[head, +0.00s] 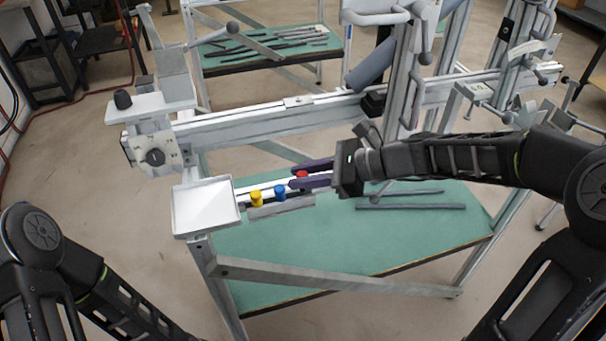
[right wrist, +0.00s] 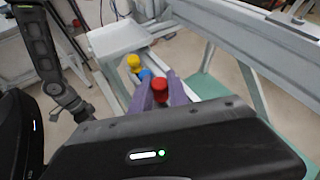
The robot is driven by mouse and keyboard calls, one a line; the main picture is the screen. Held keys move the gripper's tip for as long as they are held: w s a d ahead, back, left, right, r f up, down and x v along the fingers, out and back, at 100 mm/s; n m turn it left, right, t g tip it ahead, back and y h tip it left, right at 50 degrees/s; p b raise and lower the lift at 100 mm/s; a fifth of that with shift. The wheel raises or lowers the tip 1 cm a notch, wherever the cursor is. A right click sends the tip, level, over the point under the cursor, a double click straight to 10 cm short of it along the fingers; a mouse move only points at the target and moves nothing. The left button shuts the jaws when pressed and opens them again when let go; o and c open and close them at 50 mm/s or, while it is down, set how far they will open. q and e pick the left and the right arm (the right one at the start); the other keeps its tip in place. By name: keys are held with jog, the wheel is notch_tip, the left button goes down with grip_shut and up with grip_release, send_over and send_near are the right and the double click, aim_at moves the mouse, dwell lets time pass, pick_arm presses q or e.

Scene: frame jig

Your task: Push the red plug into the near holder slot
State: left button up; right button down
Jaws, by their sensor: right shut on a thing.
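The red plug (head: 301,174) is a short red cylinder between the purple fingers of my right gripper (head: 292,178). In the right wrist view the red plug (right wrist: 159,84) shows its round top between the two fingers, which are shut on it. The fingers hide its lower part, so I cannot tell whether it touches the holder. The holder (head: 282,208) is a narrow light strip along the rail's front. The blue plug (head: 280,192) and yellow plug (head: 257,199) stand upright on it, to the left of the red plug. My left gripper is out of view.
A white tray (head: 206,206) sits at the left end of the bench frame. A grey rail (head: 270,123) runs behind, with clamps and posts at the right. Dark bars (head: 410,206) lie on the green shelf (head: 300,245) below.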

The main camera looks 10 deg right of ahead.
jog(key=shift+f+b, duration=0.85)
jog(key=shift+f, duration=0.4)
jog(key=c, duration=1.2)
grip_release()
jog(key=shift+f, duration=0.1)
jog(key=shift+s, duration=0.1)
jog(key=v, duration=0.8)
